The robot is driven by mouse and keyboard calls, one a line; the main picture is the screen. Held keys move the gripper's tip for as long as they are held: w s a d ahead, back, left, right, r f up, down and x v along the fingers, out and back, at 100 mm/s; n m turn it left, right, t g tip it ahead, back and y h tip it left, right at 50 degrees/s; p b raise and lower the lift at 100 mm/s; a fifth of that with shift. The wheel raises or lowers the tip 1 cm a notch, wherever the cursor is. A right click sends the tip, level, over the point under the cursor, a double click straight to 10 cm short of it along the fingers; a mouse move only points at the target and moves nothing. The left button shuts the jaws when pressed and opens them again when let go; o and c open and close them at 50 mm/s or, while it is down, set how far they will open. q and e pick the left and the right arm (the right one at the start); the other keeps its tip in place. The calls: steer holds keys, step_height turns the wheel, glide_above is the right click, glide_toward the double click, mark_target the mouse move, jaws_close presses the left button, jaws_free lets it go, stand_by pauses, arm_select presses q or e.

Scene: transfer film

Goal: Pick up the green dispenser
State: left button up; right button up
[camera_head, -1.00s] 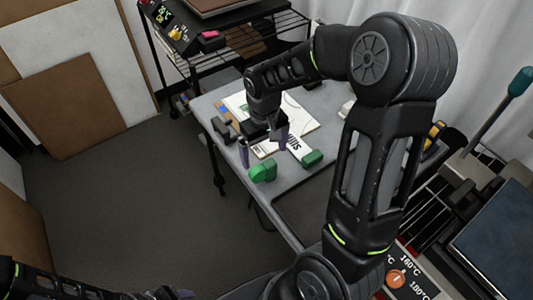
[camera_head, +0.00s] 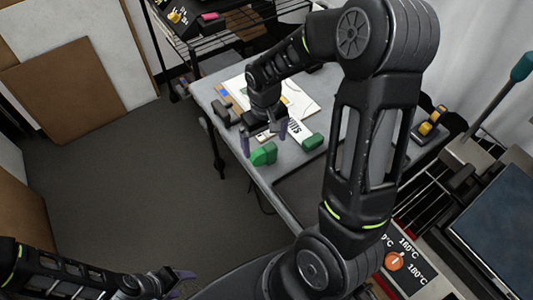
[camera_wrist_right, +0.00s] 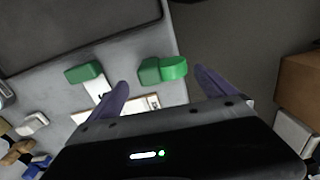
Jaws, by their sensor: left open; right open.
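The green dispenser (camera_head: 264,154), a green body with a rounder, brighter green end, lies near the left edge of the grey table. It also shows in the right wrist view (camera_wrist_right: 150,71), just ahead of the gap between my fingertips. My right gripper (camera_head: 264,139) is open and empty, its two purple fingers apart just behind the dispenser; in the right wrist view the fingers (camera_wrist_right: 160,78) flank its near side. I cannot tell whether they touch it. My left gripper (camera_head: 181,284) is open and empty at the bottom left, away from the table.
A second green block (camera_head: 313,142) lies to the right of the dispenser. Printed sheets (camera_head: 297,101) lie beneath and behind my right gripper. A dark mat (camera_head: 298,188) covers the near table. Open floor (camera_head: 130,180) lies left of the table.

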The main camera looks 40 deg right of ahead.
mark_target(265, 149)
step_height(265, 149, down, 5)
steer(key=shift+r+p, duration=0.1)
steer(key=shift+p, duration=0.4)
steer(key=shift+c, duration=0.2)
steer(key=c, duration=1.5)
